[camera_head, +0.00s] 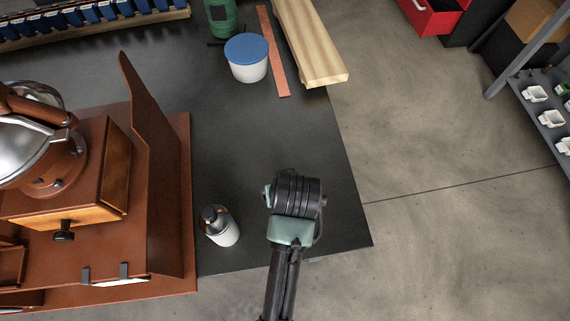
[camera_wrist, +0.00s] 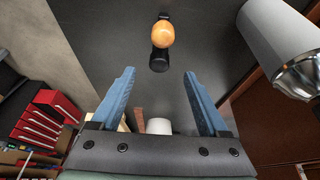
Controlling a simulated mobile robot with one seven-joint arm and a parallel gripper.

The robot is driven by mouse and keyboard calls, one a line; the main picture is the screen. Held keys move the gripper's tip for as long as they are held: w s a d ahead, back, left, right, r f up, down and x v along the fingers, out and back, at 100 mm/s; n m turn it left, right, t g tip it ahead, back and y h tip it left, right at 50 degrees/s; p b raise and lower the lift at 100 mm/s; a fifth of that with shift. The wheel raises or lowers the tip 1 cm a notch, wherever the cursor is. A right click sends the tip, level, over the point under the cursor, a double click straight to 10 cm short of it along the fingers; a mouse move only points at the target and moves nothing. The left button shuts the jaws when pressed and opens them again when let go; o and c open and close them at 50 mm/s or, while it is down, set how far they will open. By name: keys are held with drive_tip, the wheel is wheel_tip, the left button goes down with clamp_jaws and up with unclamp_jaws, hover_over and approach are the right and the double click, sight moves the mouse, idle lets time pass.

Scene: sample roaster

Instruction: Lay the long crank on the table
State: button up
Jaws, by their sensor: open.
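No long crank can be made out for certain. In the wrist view, an orange knob (camera_wrist: 162,34) with a black cylindrical piece (camera_wrist: 159,60) beside it shows against the dark table, beyond my fingertips. It may be part of the crank; I cannot tell. My gripper (camera_wrist: 160,76) is open, its two blue fingers apart with nothing between the tips. In the head view my wrist is above the front right part of the dark table (camera_head: 290,140) and hides the fingers and whatever is under them.
A white bottle (camera_head: 222,228) stands left of my wrist; it also looms in the wrist view (camera_wrist: 268,35). The brown roaster (camera_head: 160,190) fills the left. A blue-lidded tub (camera_head: 248,68), copper strip (camera_head: 272,50) and wooden plank (camera_head: 310,45) are at the back. Mid-table is clear.

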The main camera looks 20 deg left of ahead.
drive_tip(key=shift+s+d+r, duration=0.1)
drive_tip(key=shift+s+r, duration=0.1)
drive_tip(key=shift+r, duration=0.35)
drive_tip(key=w+r+m+t+y, duration=0.1)
drive_tip(key=w+r+t, duration=0.4)
drive_tip(key=r, duration=0.5)
drive_tip(key=w+r+m+t, duration=0.1)
drive_tip(key=w+r+t, duration=0.2)
drive_tip(key=w+r, duration=0.6)
drive_tip(key=w+d+r+m+t, duration=0.1)
drive_tip(key=d+r+t, duration=0.15)
drive_tip(key=r, duration=0.55)
drive_tip(key=d+r+m+t, duration=0.1)
drive_tip(key=r+t, duration=0.2)
drive_tip(key=r, duration=0.6)
drive_tip(key=s+d+r+m+t+h, duration=0.1)
drive_tip(key=s+d+r+t, duration=0.1)
drive_tip(key=r, duration=0.7)
drive_tip(key=s+d+r+m+t+h, duration=0.1)
drive_tip(key=s+d+r+t, duration=0.2)
drive_tip(key=r, duration=0.6)
drive_tip(key=s+d+r+t+h, duration=0.1)
drive_tip(key=s+r+t, duration=0.4)
drive_tip(key=r, duration=0.5)
drive_tip(key=shift+s+d+m, duration=0.4)
drive_tip(key=shift+s+d, duration=0.25)
drive_tip(key=shift+s, duration=0.5)
drive_tip(key=shift+r, duration=0.1)
